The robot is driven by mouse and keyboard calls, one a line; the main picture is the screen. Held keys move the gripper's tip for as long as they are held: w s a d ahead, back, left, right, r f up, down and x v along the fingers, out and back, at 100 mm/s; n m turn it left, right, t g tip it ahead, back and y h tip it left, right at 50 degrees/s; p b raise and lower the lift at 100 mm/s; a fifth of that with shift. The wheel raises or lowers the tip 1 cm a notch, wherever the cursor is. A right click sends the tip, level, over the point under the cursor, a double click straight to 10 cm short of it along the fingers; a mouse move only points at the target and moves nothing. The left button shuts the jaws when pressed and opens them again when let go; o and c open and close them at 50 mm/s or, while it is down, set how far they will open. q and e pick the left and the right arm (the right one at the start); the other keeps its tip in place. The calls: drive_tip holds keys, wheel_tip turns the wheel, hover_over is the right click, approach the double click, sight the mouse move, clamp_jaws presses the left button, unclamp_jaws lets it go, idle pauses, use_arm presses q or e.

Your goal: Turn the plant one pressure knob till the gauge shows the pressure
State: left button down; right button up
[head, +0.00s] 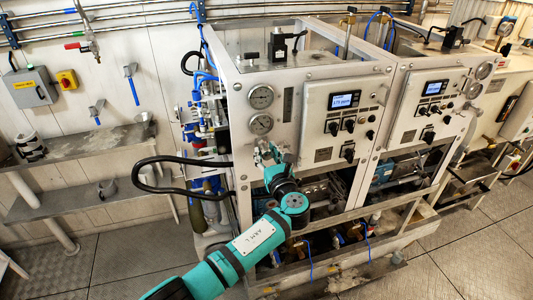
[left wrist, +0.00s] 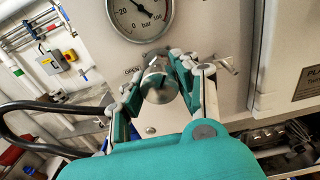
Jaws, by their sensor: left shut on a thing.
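The pressure knob (left wrist: 159,86) is a round metal knob on the pale panel, below the gauge, with the word OPEN beside it. My left gripper (left wrist: 160,72) has one finger on each side of the knob and is shut on it. In the head view my left gripper (head: 266,153) is at the front of the left cabinet and hides most of the knob. The lower round gauge (head: 261,124) sits just above; in the left wrist view this gauge (left wrist: 140,14) is marked in bar and cut by the top edge. I cannot read its needle exactly. My right gripper is out of view.
An upper gauge (head: 261,97) and a lit display (head: 343,101) are on the same cabinet. A small metal handle (left wrist: 224,62) sticks out close to the right finger. A black hose (head: 160,190) loops out at the left. A similar cabinet (head: 432,110) stands to the right.

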use_arm(q)
drive_tip(key=shift+f, duration=0.15)
drive_tip(key=c, duration=0.9)
unclamp_jaws()
drive_tip(key=v, duration=1.2)
